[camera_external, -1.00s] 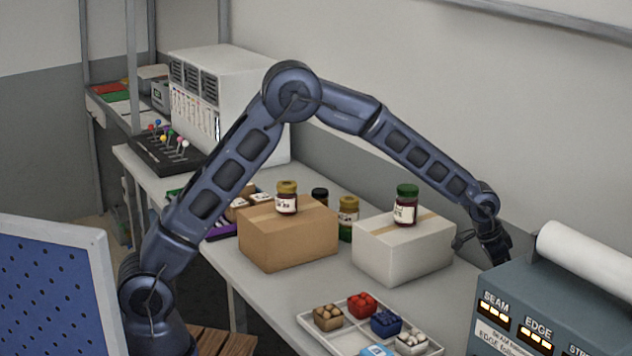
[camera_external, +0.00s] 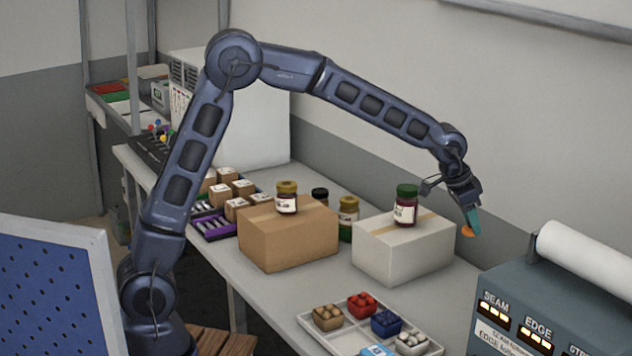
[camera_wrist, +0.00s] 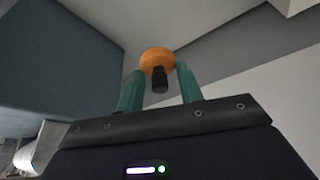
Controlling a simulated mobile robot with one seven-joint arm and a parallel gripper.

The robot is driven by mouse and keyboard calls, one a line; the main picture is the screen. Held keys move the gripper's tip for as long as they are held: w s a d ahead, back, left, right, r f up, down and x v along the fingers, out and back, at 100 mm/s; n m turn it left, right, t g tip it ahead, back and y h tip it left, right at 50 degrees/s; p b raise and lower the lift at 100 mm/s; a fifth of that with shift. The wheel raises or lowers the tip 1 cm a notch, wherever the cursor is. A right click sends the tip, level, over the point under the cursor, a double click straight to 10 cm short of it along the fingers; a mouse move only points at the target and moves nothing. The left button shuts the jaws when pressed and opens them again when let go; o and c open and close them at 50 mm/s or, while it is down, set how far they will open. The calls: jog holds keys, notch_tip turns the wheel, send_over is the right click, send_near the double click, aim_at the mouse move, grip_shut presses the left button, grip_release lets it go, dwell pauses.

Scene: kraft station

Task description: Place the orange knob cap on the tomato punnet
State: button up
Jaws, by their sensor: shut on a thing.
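The orange knob cap (camera_external: 467,231) is held at the tips of my gripper (camera_external: 471,217), above the table to the right of the white box. In the wrist view the orange cap (camera_wrist: 155,57) shows its round disc with a dark stem between the two green fingers of my gripper (camera_wrist: 160,73). The tomato punnet (camera_external: 362,305), a small red container with red items, sits in the back compartment of the white tray (camera_external: 335,335). It is well to the left of and nearer the camera than my gripper.
The tray also holds a tan punnet (camera_external: 327,317), a blue punnet (camera_external: 386,323) and a white punnet (camera_external: 411,342). A white box (camera_external: 385,250) bearing a green-lidded jar (camera_external: 406,205) stands behind the tray. A brown box (camera_external: 290,245) is left, a grey machine (camera_external: 545,305) right.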

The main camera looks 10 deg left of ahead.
jog(key=s+a+r, duration=0.2)
jog(key=a, duration=1)
jog(key=n, duration=0.2)
send_over(369, 297)
jog(key=a, duration=0.1)
jog(key=shift+t, duration=0.4)
jog(key=f, duration=2)
jog(key=shift+s+a, duration=0.2)
jog(key=shift+s, duration=0.1)
jog(key=shift+f, duration=0.15)
jog(key=o, duration=1)
jog(key=shift+o, duration=0.2)
jog(key=v, duration=1.2)
jog(key=shift+d+r, duration=0.25)
jog(key=shift+r, duration=0.05)
